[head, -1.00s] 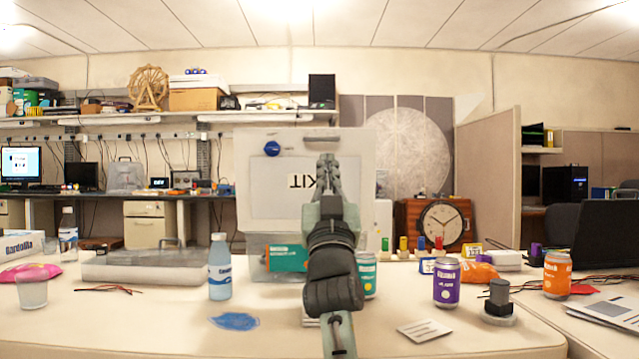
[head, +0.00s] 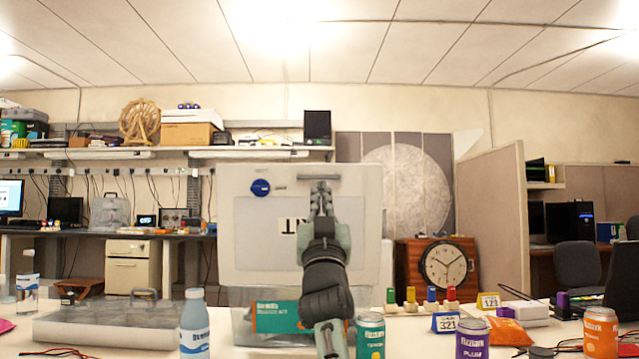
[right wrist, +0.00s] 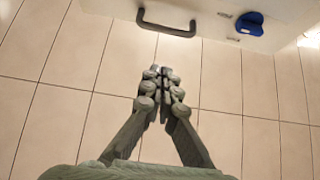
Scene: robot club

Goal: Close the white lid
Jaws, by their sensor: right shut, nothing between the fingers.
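The white lid (head: 262,240) stands upright, open, above a clear box (head: 240,325) on the table. My arm hides part of the lid and box. My left gripper is out of view.
A teal carton (head: 278,317) shows at the box. A blue-capped bottle (head: 195,325) stands left of it, a teal can (head: 370,336) right. A purple can (head: 472,340) and an orange can (head: 600,332) stand farther right. A clear case (head: 110,322) lies at left.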

